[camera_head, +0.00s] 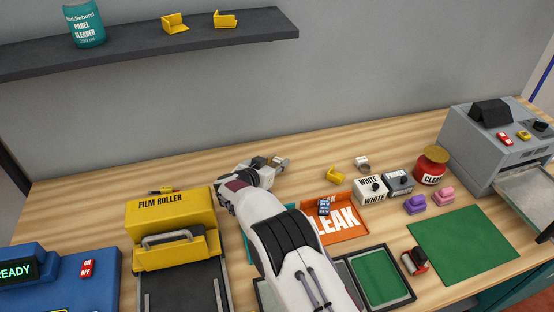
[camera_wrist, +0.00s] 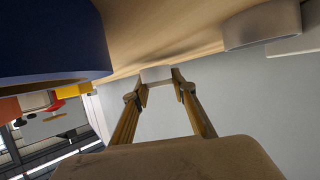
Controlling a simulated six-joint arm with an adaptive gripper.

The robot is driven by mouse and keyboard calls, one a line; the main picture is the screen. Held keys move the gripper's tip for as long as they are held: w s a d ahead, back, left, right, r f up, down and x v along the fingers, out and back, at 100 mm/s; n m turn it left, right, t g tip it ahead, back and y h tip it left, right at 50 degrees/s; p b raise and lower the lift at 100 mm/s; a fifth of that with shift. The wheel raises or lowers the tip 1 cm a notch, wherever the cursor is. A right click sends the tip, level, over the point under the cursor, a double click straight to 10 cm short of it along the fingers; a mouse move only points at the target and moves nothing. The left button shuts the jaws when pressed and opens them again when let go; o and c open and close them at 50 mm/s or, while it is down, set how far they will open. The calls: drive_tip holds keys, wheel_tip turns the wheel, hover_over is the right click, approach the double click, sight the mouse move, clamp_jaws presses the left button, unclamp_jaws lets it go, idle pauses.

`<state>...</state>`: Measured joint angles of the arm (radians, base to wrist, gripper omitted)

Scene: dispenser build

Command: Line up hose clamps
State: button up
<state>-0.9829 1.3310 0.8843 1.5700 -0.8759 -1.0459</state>
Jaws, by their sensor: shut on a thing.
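My gripper (camera_head: 272,163) reaches low over the wooden table, left of the orange tray. In the wrist view its two fingers (camera_wrist: 159,82) are shut on a small pale grey piece (camera_wrist: 156,73), which looks like a hose clamp, close to the table surface. Whether it touches the table is unclear. A silvery ring-like piece (camera_head: 362,163), likely another hose clamp, sits on the table farther right, behind the white box. A grey round piece (camera_wrist: 262,25) stands at the upper right of the wrist view. My arm hides the table below the gripper.
A yellow film roller (camera_head: 172,222) stands left of my arm. The orange tray (camera_head: 352,224), white box (camera_head: 370,190), yellow bracket (camera_head: 335,175) and red pot (camera_head: 431,170) lie right. A large dark blue round thing (camera_wrist: 50,40) is close in the wrist view. The table's back strip is mostly clear.

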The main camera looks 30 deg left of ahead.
sight(277, 161)
drive_tip(key=shift+s+d+f, duration=0.1)
drive_tip(key=shift+f, duration=0.6)
drive_tip(key=shift+s+d+f, duration=0.1)
drive_tip(key=shift+f, duration=0.55)
idle(1.1)
drive_tip(key=o, duration=1.2)
drive_tip(key=shift+r, duration=0.1)
drive_tip(key=shift+w+a+r, duration=0.1)
drive_tip(key=shift+a+r, duration=0.05)
drive_tip(key=shift+r, duration=0.6)
wheel_tip(277, 161, up, 11)
drive_tip(key=shift+w+a+f, duration=0.15)
